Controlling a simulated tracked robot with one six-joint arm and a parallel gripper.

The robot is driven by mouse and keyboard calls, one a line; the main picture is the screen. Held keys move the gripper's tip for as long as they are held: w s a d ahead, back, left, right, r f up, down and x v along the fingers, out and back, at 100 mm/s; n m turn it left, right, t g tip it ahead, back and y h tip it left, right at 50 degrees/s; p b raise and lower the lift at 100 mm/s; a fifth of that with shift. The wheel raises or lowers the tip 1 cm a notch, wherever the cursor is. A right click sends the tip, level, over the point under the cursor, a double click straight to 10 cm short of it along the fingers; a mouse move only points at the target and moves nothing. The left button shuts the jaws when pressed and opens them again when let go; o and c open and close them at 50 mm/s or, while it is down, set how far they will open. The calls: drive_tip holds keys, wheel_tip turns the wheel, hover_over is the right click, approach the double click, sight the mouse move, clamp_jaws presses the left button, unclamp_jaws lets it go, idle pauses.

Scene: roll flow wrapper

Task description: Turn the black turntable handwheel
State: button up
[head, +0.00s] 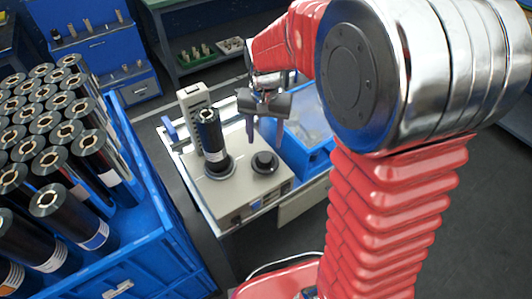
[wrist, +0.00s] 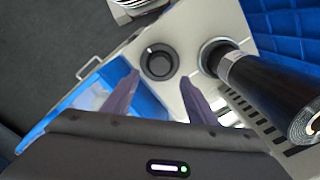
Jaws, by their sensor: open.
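The black turntable handwheel (head: 265,162) is a round black knob on top of the beige wrapper machine (head: 222,191), at its right side. In the wrist view the handwheel (wrist: 159,62) lies just beyond the fingertips and between their lines. My gripper (head: 263,132) is above the machine, beside the handwheel in the head view, with its fingers pointing down. In the wrist view my gripper (wrist: 160,82) is open, with its two purple fingers spread and nothing between them. I see no contact with the handwheel. A black roll (head: 211,135) stands upright on the turntable, left of the handwheel.
A perforated mast (head: 190,100) rises behind the roll. A blue bin (head: 307,150) stands right of the machine. A large blue crate (head: 165,215) full of black rolls (head: 50,160) is at left. Dark floor shows in front.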

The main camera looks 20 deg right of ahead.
sight(265, 157)
wheel_tip(265, 157, down, 8)
drive_tip(key=shift+r, duration=0.1)
idle(0.4)
